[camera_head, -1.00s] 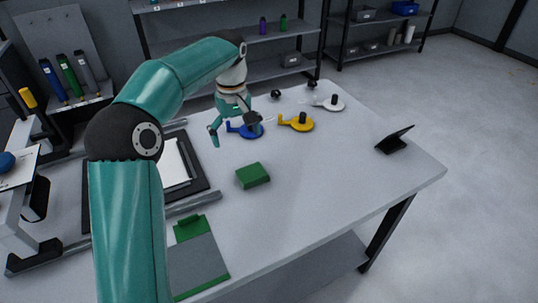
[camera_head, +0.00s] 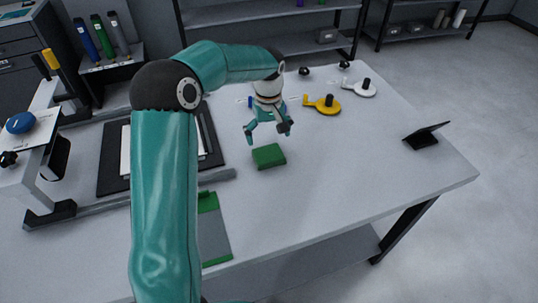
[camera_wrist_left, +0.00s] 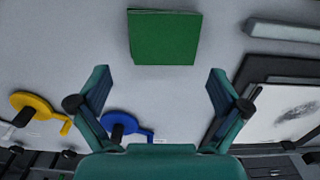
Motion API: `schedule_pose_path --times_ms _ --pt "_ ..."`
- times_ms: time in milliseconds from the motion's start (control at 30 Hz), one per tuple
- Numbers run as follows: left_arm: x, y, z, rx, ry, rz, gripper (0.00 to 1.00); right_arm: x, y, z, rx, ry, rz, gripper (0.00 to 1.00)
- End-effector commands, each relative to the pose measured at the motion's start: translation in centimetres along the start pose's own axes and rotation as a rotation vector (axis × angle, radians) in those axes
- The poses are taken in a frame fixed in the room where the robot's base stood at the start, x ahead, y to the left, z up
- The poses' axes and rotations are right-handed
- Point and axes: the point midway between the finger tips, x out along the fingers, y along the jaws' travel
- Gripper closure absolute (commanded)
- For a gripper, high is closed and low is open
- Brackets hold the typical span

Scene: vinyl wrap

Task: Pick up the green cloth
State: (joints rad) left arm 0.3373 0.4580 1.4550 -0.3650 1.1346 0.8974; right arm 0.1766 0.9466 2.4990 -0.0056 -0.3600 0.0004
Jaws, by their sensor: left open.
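The green cloth (camera_head: 269,156) is a folded square block lying flat on the grey table. In the left wrist view the cloth (camera_wrist_left: 165,38) sits ahead of the fingertips, roughly centred between them. My left gripper (camera_head: 267,132) is open and empty, just behind and above the cloth in the head view. My right gripper is not in view.
A yellow tool (camera_head: 326,104), a white one (camera_head: 361,88) and a blue one (camera_wrist_left: 122,127) lie behind the gripper. A black framed board (camera_head: 112,160) is left of the cloth. A grey and green pad (camera_head: 212,232) lies in front. Table to the right is clear up to a black stand (camera_head: 425,136).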

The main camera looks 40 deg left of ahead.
Motion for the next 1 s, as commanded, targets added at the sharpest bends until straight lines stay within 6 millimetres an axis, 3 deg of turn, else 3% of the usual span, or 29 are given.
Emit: schedule_pose_path --times_ms 167,500,767,967,1000 --pt "1.0 -0.1 0.1 0.001 -0.002 -0.003 0.0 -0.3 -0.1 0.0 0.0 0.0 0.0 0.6" --pt "5.2 -0.2 0.2 0.0 -0.002 -0.002 0.0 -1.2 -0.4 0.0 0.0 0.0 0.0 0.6" --pt "5.6 -0.2 0.2 0.0 0.0 -0.001 0.0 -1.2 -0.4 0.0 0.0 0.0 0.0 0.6" --pt "5.5 -0.1 0.2 0.0 0.0 0.0 0.32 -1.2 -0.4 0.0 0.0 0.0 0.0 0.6" --pt "5.5 -0.1 0.2 0.001 0.0 0.0 0.33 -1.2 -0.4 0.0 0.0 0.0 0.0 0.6"
